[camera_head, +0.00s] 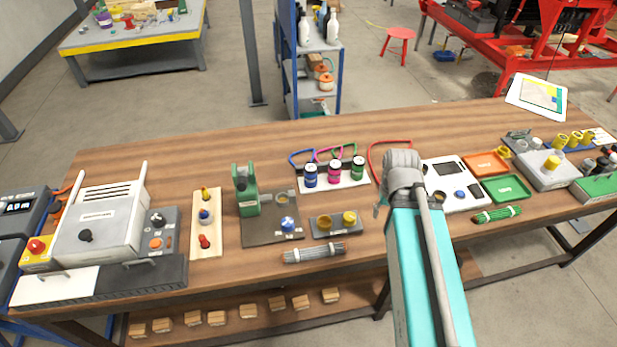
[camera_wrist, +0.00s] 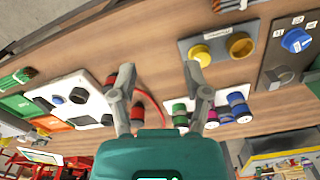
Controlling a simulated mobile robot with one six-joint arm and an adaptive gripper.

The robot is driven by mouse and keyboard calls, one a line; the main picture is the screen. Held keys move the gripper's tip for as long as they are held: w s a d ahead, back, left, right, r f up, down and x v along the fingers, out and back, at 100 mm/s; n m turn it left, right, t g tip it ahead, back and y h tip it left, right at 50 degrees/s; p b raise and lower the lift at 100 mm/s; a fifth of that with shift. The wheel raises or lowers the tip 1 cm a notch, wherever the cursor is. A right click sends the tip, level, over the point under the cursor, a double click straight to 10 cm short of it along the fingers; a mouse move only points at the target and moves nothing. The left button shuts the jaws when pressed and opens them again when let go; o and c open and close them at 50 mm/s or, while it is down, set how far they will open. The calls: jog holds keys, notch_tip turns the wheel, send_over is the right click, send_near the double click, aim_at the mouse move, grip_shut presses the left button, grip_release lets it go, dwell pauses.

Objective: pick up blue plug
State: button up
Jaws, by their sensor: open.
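Several blue pieces could be the blue plug, and I cannot tell which. One small blue round piece (camera_head: 459,195) sits on the white panel (camera_head: 432,172) right of my arm; it also shows in the wrist view (camera_wrist: 57,99), left of my fingers. A blue round knob (camera_head: 288,224) sits on a dark plate and shows in the wrist view (camera_wrist: 295,40) at upper right. Another blue piece (camera_head: 204,216) stands on a wooden strip at left. My gripper (camera_wrist: 160,74) is open and empty above the bench, its fingers mostly hidden in the head view.
Spools (camera_head: 335,171) stand in a white holder left of my arm. A plate with yellow caps (camera_head: 349,217) and a grey bundle (camera_head: 314,252) lie near the front. Orange (camera_head: 486,163) and green (camera_head: 507,188) trays are at right.

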jog(key=o, duration=0.4)
jog(key=shift+w+a, duration=0.1)
jog(key=shift+w, duration=0.2)
jog(key=shift+c, duration=0.2)
jog(key=r+m+p, duration=0.1)
jog(key=m, duration=2.1)
send_over(310, 167)
jog(key=shift+s+r, duration=0.15)
jog(key=shift+s, duration=0.2)
notch_tip(310, 167, down, 9)
jog(key=b, duration=0.8)
jog(key=shift+r, duration=0.2)
jog(key=shift+w+f+b, duration=0.15)
jog(key=shift+f+b, duration=1.15)
jog(key=shift+b, duration=0.1)
jog(key=shift+w+f+b, duration=0.1)
jog(key=shift+f+b, duration=1.2)
jog(key=shift+b, duration=0.05)
